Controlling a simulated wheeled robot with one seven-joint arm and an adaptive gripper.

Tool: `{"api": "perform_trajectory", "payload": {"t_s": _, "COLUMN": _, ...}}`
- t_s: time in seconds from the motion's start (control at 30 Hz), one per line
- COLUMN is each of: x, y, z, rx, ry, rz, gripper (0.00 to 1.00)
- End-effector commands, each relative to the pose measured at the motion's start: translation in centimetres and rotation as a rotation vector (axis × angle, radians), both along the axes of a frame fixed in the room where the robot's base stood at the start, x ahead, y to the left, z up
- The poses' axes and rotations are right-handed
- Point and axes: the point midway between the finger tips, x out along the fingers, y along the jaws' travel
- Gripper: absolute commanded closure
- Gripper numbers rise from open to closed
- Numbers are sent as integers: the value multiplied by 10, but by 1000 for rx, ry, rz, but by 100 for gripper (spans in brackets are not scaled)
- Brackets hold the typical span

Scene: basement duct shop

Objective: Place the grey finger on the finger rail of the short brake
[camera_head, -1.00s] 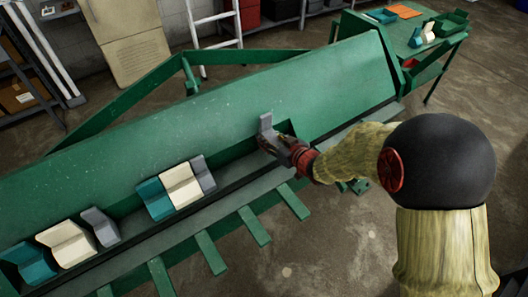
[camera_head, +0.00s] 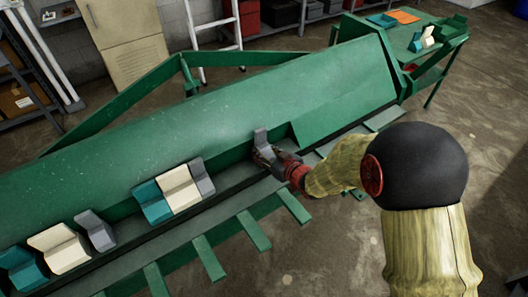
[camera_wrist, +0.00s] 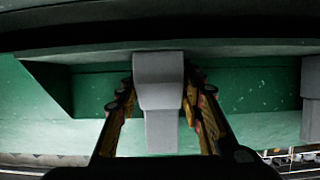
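My gripper (camera_head: 268,155) is shut on a grey finger (camera_head: 261,140), a stepped block. It holds the finger at the front of the green short brake (camera_head: 250,95), over or against the finger rail (camera_head: 232,179); contact is unclear. In the wrist view, the grey finger (camera_wrist: 158,85) stands between the two gripper fingers (camera_wrist: 160,108). To its left on the rail sits a group of a teal finger (camera_head: 152,203), a cream finger (camera_head: 180,188) and another grey finger (camera_head: 203,178). A gap separates this group from the held finger.
Further left are another teal finger (camera_head: 22,272), cream finger (camera_head: 60,247) and grey finger (camera_head: 96,230). Several green bars (camera_head: 253,230) stick out from the brake's front. A green table (camera_head: 408,45) with small parts stands at the back right.

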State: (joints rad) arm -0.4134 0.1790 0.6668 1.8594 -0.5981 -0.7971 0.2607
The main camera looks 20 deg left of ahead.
Motion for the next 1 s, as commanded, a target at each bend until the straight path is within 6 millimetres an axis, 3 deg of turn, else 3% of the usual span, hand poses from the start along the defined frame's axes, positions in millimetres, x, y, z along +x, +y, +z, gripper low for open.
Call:
{"api": "perform_trajectory", "payload": {"t_s": 0.27, "x": 0, "y": 0, "z": 1, "rx": 1, "ry": -1, "rz": 0, "gripper": 46}}
{"api": "perform_trajectory", "payload": {"t_s": 0.63, "x": 0, "y": 0, "z": 6, "rx": 1, "ry": -1, "rz": 0, "gripper": 46}}
{"api": "perform_trajectory", "payload": {"t_s": 1.0, "x": -40, "y": -48, "z": 33, "rx": 1, "ry": -1, "rz": -3, "gripper": 46}}
